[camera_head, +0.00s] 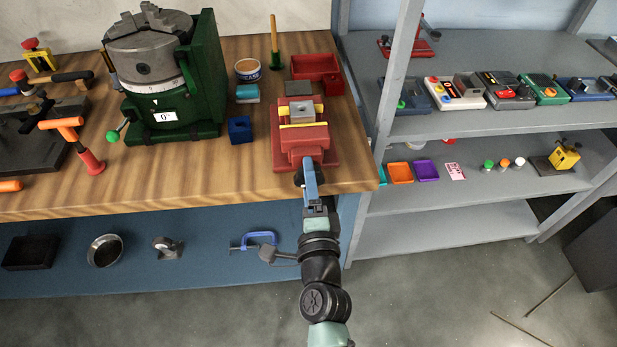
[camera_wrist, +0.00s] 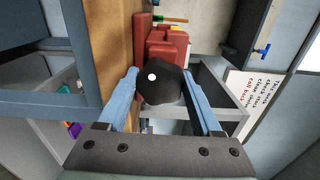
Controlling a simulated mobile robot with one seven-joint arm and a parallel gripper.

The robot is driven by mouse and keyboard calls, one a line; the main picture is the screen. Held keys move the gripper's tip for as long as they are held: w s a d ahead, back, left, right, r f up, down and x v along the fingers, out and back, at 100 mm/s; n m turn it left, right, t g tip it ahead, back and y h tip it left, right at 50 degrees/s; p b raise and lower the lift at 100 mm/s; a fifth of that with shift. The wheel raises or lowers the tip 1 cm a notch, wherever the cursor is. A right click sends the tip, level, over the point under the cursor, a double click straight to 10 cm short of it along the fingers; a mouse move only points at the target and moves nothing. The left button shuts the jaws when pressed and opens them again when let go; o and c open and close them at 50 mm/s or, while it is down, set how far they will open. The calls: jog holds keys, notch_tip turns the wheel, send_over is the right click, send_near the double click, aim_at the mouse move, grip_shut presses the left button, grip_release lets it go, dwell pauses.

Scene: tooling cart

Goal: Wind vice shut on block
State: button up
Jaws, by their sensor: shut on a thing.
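The red vice (camera_head: 304,137) sits near the right front edge of the wooden bench top. A grey metal block (camera_head: 301,110) lies between its yellow-faced jaws; from this angle I cannot tell if both jaws touch it. My gripper (camera_head: 306,180) is at the front of the vice. In the wrist view its blue fingers (camera_wrist: 163,88) lie on either side of the knob, shut on it.
A blue block (camera_head: 240,130) and a green rotary table with a chuck (camera_head: 150,60) stand left of the vice. A red tray (camera_head: 315,67) is behind it. The grey shelf unit (camera_head: 470,130) stands close on the right. Open floor lies in front of the bench.

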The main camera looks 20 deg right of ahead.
jog(key=m, duration=0.6)
jog(key=shift+m, duration=0.3)
jog(key=m+p, duration=0.1)
jog(key=m, duration=0.5)
dwell(0.4)
jog(key=o, duration=1.4)
jog(key=shift+r, duration=0.1)
jog(key=shift+c, duration=0.2)
jog(key=b+v, duration=0.3)
jog(key=v, duration=1)
jog(key=shift+d, duration=0.1)
